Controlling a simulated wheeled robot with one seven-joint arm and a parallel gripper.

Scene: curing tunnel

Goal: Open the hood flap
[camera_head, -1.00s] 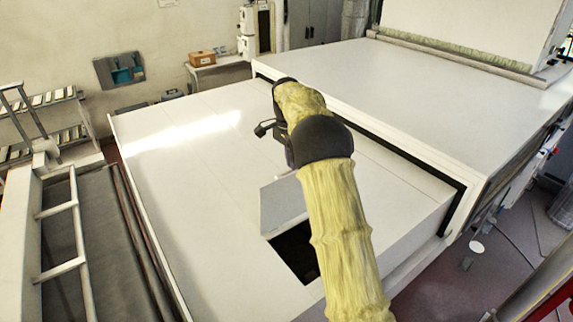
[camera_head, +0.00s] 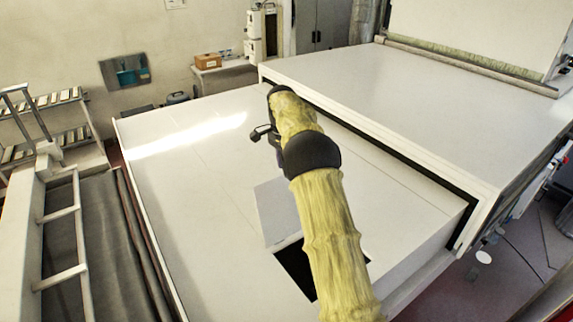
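The white hood (camera_head: 190,190) is a broad, low, flat-topped housing across the middle of the view. A grey flap panel (camera_head: 276,212) stands tilted up from its top, beside a dark rectangular opening (camera_head: 293,268). My yellow-sleeved arm reaches over the hood and covers the right side of the flap and the opening. A small dark part at the arm's far end, seemingly my gripper (camera_head: 262,133), sticks out to the left above the hood, beyond the flap in the picture. Its fingers are not clear, and I cannot tell whether it touches anything.
A higher white housing (camera_head: 430,95) adjoins the hood behind and to the right, with a dark gap along its edge. A grey belt bed with a ladder-like frame (camera_head: 62,245) lies at the left. A table with a cardboard box (camera_head: 207,61) stands by the back wall.

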